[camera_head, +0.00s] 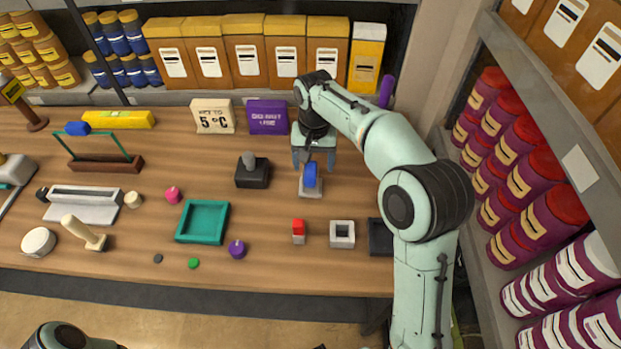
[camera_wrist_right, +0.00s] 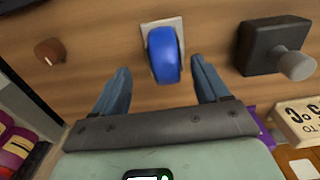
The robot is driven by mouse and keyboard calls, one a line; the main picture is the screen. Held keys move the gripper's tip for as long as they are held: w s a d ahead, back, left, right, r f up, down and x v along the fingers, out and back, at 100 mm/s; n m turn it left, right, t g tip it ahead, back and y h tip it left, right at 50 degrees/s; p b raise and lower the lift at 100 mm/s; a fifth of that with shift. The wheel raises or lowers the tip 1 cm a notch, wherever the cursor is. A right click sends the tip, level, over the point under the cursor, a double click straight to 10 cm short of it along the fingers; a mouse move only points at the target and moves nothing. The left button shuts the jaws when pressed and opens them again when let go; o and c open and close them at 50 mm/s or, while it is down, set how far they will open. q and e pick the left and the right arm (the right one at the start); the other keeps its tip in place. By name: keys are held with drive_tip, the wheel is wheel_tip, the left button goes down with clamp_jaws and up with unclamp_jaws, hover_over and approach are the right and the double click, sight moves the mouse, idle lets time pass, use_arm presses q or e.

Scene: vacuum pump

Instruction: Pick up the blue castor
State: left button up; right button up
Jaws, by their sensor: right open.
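The blue castor (camera_head: 310,175) stands on a small light grey plate (camera_head: 311,193) on the wooden table, right of the table's middle. In the right wrist view the castor (camera_wrist_right: 164,54) shows as a rounded blue wheel on its pale plate. My right gripper (camera_head: 313,166) is open just behind the castor. In the wrist view its two fingers (camera_wrist_right: 161,68) point toward the castor, one on either side, with gaps between them and the wheel. The gripper is empty. Only a piece of my left arm shows at the bottom left of the head view; its gripper is out of view.
A black block with a grey knob (camera_head: 252,172) stands left of the castor. In front are a red-topped block (camera_head: 298,232), a white square ring (camera_head: 342,234) and a dark tray (camera_head: 380,238). A purple sign (camera_head: 267,117) and a 5°C sign (camera_head: 213,116) stand behind.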

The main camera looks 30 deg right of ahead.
drive_tip(key=f, duration=0.3)
drive_tip(key=a+f, duration=0.1)
drive_tip(key=f, duration=0.1)
drive_tip(key=shift+b, duration=0.3)
drive_tip(key=c, duration=1.2)
clamp_jaws()
drive_tip(key=shift+r, duration=0.15)
